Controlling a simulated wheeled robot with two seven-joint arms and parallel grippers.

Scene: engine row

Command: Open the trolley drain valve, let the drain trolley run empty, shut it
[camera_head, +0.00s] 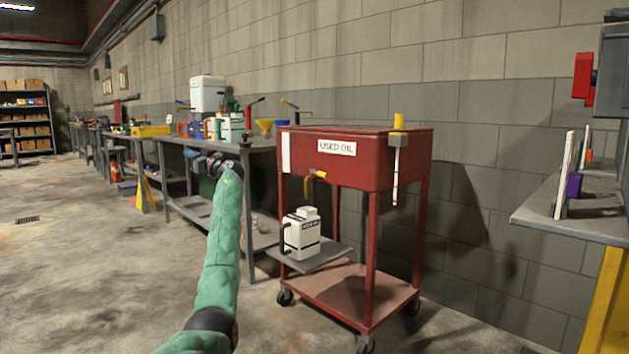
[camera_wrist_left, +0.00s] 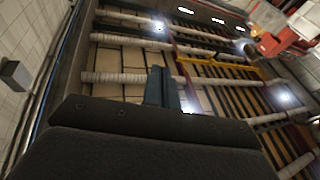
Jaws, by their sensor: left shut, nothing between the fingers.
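The drain trolley (camera_head: 300,150) is a red tank marked USED OIL on a wheeled frame, right of the middle in the head view. A brownish bent spout (camera_head: 308,186) with a small yellow valve handle (camera_head: 321,174) sits under its front. No oil stream shows below the spout; the valve's state is too small to tell. A white jug (camera_head: 301,235) stands upright under the spout on a grey shelf (camera_head: 325,257). My left gripper (camera_head: 192,154) is left of the trolley, apart from the valve. Its fingers (camera_wrist_left: 162,88) are shut and empty in the left wrist view. My right gripper is not seen.
A workbench (camera_head: 250,145) with containers and a yellow funnel (camera_head: 264,126) runs along the wall behind my left arm. A yellow-capped gauge (camera_head: 397,140) hangs on the trolley's right side. A grey shelf (camera_head: 580,222) juts in at right. The floor at left is clear.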

